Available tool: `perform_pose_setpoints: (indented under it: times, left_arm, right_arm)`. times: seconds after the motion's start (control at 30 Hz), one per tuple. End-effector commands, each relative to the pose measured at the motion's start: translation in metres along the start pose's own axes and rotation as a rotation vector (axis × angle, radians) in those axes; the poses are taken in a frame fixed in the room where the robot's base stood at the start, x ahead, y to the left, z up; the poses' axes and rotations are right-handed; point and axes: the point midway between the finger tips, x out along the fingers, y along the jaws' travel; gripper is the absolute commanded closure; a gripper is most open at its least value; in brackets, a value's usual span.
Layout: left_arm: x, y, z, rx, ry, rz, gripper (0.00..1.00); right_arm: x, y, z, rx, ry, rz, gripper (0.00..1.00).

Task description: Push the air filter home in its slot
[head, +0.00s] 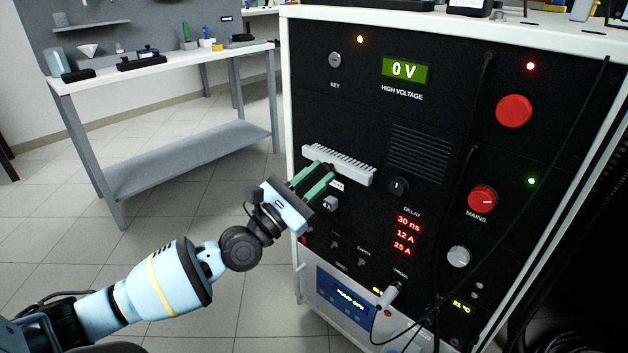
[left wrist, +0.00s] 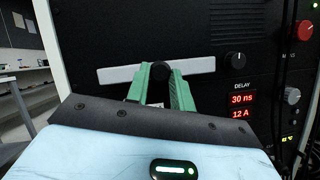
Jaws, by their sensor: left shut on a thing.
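The air filter (head: 345,167) is a pale, ribbed bar lying across the black front panel of the rack. Its ribbed top shows in the head view, so it stands out somewhat from the panel. In the left wrist view its plain pale front (left wrist: 198,67) spans the panel. My left gripper (head: 322,178) has green fingers reaching to the middle of the filter's front. In the left wrist view the fingers (left wrist: 161,75) are shut around a dark round knob at the filter's middle. The slot opening behind the filter is hidden. My right gripper is in neither view.
The rack (head: 420,130) carries a delay knob (head: 399,187) just right of the filter, a vent grille above, and red buttons. Dark cables (head: 470,190) hang down its right part. A grey workbench (head: 165,70) stands at the left, with open floor between.

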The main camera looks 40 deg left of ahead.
Motion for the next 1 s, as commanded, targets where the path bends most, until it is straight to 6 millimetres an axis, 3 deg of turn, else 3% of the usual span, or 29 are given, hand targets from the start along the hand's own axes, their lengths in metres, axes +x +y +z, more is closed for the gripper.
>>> perform_pose_setpoints:
  times: [1.0]
  left_arm:
    - [0.024, 0.0, -0.012, 0.001, 0.001, 0.0, 1.0]
  right_arm:
    - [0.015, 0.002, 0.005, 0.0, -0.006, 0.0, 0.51]
